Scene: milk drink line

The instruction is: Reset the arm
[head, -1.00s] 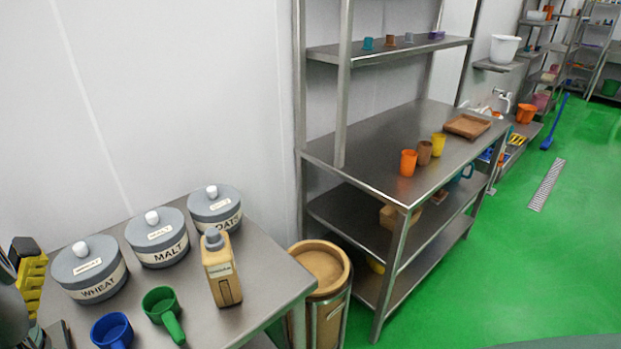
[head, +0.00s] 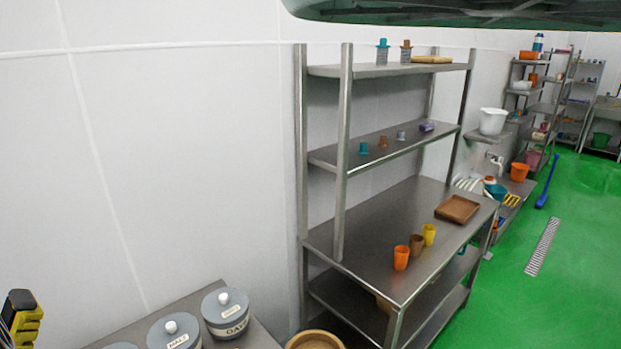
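My gripper does not clearly show in the head view, so its fingers and anything in them cannot be seen. A broad dark shape (head: 450,10) covers part of the top edge; I cannot tell what it is. Three grey lidded canisters stand on the near steel table at the bottom left. The rear one (head: 226,314) reads as oats, the middle one (head: 174,332) as malt, and the third (head: 120,346) is mostly cut off.
A steel shelf unit (head: 340,255) holds orange (head: 401,258), brown (head: 416,245) and yellow (head: 429,234) cups and a brown tray (head: 458,208). A round wooden-coloured bin top (head: 315,341) is at the bottom. A yellow-and-black item (head: 22,322) is at the left edge. Green floor (head: 580,265) is open at right.

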